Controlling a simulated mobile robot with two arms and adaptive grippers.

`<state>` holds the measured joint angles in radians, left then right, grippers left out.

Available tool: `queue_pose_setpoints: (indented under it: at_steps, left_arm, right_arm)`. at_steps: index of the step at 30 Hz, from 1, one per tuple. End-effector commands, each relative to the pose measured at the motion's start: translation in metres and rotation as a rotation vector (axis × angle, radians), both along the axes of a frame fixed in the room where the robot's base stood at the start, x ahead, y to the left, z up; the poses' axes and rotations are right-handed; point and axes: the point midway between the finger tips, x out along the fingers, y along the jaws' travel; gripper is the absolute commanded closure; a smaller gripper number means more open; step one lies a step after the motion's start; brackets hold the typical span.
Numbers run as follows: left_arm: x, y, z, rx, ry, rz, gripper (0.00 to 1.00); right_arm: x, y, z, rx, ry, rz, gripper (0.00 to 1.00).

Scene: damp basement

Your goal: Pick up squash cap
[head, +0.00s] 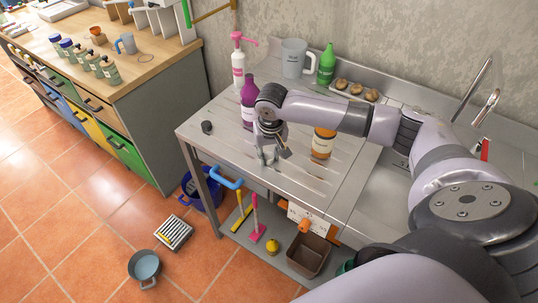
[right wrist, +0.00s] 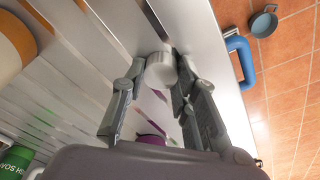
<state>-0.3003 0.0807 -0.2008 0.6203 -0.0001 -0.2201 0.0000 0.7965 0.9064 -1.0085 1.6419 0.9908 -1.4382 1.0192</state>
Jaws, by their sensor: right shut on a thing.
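My right gripper (head: 267,158) is low over the metal counter, in front of the purple bottle (head: 248,97). In the right wrist view its fingers are shut on a short pale grey cylinder (right wrist: 160,71), which looks like the squash cap. Whether the cap still touches the counter I cannot tell. The purple bottle stands upright behind the gripper, partly hidden by my arm; a bit of purple also shows at the lower edge of the right wrist view (right wrist: 152,139). My left gripper is not in view.
An amber bottle with a pale label (head: 322,143) stands right of the gripper. A small dark round thing (head: 207,127) lies left on the counter (head: 222,113). A pump bottle (head: 238,65), grey jug (head: 293,58) and green bottle (head: 326,65) stand behind. The counter's front left is clear.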

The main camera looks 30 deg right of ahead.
Motion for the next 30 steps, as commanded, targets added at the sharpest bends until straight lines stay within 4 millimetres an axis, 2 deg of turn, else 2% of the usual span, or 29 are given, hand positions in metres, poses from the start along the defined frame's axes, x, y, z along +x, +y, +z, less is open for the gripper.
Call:
queue_pose_setpoints:
  at_steps: [5, 10, 14, 21, 24, 30]
  left_arm:
    - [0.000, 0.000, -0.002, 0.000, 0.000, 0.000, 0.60]
    - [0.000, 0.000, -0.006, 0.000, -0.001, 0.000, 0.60]
    - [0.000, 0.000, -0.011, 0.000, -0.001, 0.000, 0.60]
    - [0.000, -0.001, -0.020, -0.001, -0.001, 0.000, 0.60]
    - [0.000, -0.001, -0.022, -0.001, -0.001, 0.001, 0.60]
    - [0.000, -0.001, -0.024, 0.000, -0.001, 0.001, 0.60]
  right_arm:
    - [0.001, 0.000, 0.009, 0.000, -0.002, 0.000, 0.81]
    - [0.001, 0.000, 0.035, 0.001, -0.005, 0.000, 0.81]
    - [0.002, 0.000, 0.068, 0.001, -0.007, 0.001, 0.81]
    - [0.002, 0.001, 0.139, 0.001, -0.007, 0.001, 0.81]
    - [0.002, 0.001, 0.162, 0.002, -0.006, 0.000, 0.81]
    - [0.001, 0.000, 0.191, 0.001, -0.003, -0.001, 0.81]
